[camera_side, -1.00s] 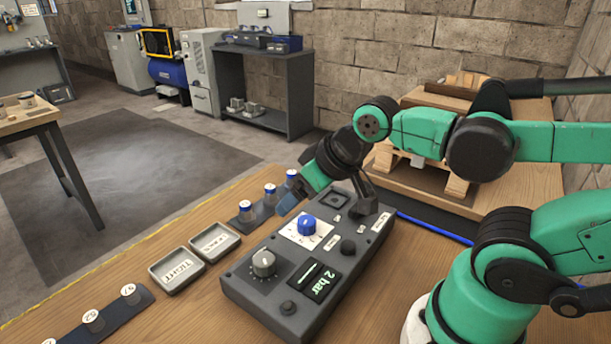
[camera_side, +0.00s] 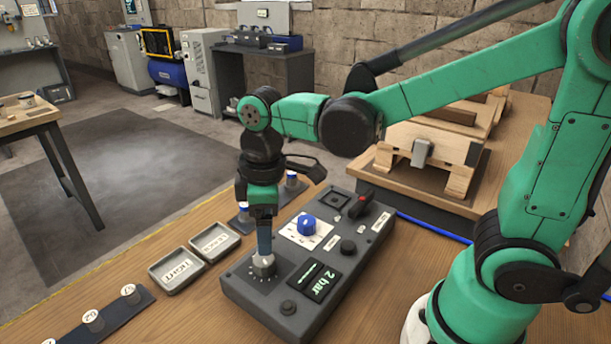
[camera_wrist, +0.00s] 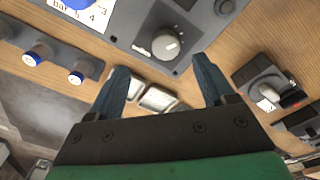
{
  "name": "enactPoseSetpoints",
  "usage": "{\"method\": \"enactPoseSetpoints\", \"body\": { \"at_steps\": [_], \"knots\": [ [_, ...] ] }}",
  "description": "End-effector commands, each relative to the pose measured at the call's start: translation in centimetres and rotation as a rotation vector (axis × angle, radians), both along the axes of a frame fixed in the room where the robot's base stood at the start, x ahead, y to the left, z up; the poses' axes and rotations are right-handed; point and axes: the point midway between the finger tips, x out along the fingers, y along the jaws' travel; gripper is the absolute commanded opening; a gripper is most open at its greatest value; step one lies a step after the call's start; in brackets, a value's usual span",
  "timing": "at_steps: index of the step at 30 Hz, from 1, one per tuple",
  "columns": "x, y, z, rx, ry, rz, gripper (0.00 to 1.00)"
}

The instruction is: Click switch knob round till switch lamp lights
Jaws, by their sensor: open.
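The grey round knob (camera_side: 264,266), which I take for the switch knob, sits on a dark tick-marked plate at the near left of the control box (camera_side: 325,222). It also shows in the wrist view (camera_wrist: 166,43), with a white pointer line. My gripper (camera_side: 264,248) points down over this knob, its fingers close to the top and partly covering it. In the wrist view my gripper (camera_wrist: 160,72) has its blue-grey fingers apart, with nothing held; the knob lies beyond the tips. A dark round piece (camera_side: 288,307) near the knob may be the lamp; it looks unlit.
A blue knob (camera_side: 306,225) on a white scale, a "2 bar" display (camera_side: 321,280) and a black-and-red handle (camera_side: 360,204) stand on the box. Two labelled trays (camera_side: 177,270) and (camera_side: 215,241) lie left of it. Numbered pegs (camera_side: 93,320) stand at the front left.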

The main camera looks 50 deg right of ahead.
Motion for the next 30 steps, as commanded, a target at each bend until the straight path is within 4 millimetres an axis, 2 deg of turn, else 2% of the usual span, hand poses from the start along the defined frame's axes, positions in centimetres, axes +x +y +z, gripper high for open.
{"method": "enactPoseSetpoints", "body": {
  "at_steps": [3, 8, 15, 21, 30],
  "knots": [
    [0.2, 0.6, -0.6, -0.013, 0.053, 0.075, 0.76],
    [0.2, 0.8, -1.4, -0.018, 0.069, 0.097, 0.76],
    [0.2, 0.8, -4.2, -0.017, 0.067, 0.094, 0.76],
    [0.2, 0.8, -5.9, -0.017, 0.066, 0.093, 0.76],
    [0.2, 0.7, -6.3, -0.017, 0.066, 0.092, 0.76]
  ]
}}
